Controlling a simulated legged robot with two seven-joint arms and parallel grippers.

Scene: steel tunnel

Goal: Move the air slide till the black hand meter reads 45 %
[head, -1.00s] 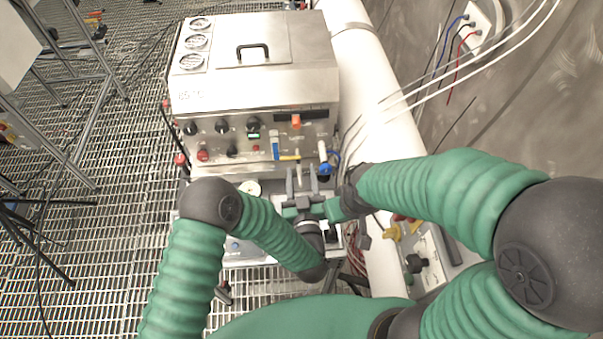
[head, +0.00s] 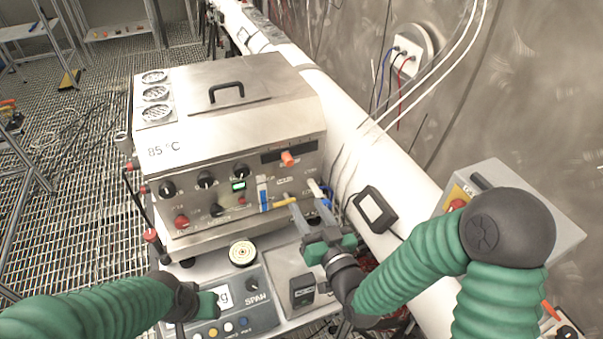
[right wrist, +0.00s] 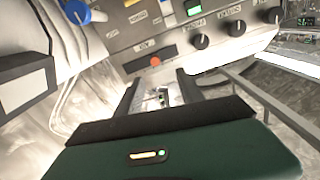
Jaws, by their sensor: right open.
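A steel cabinet (head: 230,110) marked 85 °C has a front panel with an orange handle (head: 288,158) in a dark horizontal slot; I take this for the air slide. It also shows as an orange-red knob (right wrist: 155,61) in the right wrist view. A black-framed meter (head: 375,210) with a pale face is at the white pipe; its reading cannot be made out. My right gripper (head: 311,212) is open and empty, in front of the panel's lower right, apart from the orange handle. My left gripper (head: 212,303) is low by the bench console; its jaws are unclear.
The panel also bears several black knobs, a green display (head: 239,185), a blue-and-white strip (head: 263,193), a yellow lever (head: 285,201) and a blue-handled valve (head: 323,195). Below are a console (head: 255,310) and a small black device (head: 302,290). The white pipe (head: 340,110) runs along the right.

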